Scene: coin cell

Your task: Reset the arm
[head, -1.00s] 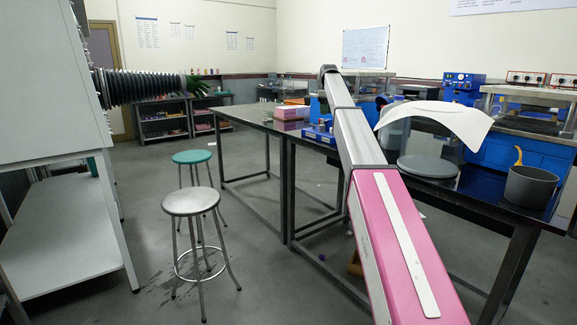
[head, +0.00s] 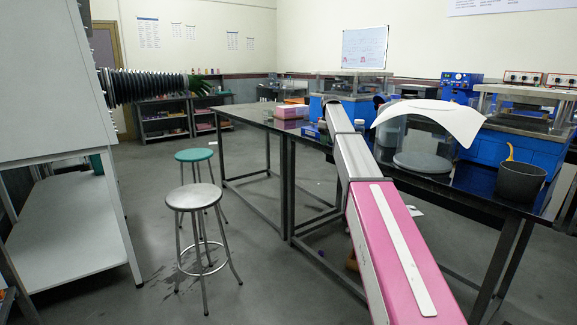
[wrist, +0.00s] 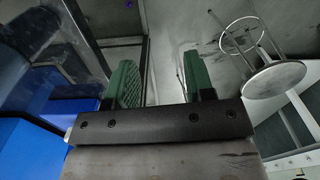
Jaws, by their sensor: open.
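My gripper shows in the wrist view (wrist: 158,85) with its two green fingers spread apart and nothing between them. Beyond the fingers I see grey floor and the edge of the dark bench. In the head view my pink and grey arm reaches forward over the long black-topped bench (head: 252,115); the gripper itself is hidden there.
A metal stool (head: 193,197) and a green-topped stool (head: 194,155) stand on open floor to the left. On the bench are a dark pot (head: 521,182), a curved white sheet (head: 432,118), pink boxes (head: 291,112) and blue equipment. A white cabinet (head: 50,85) stands at far left.

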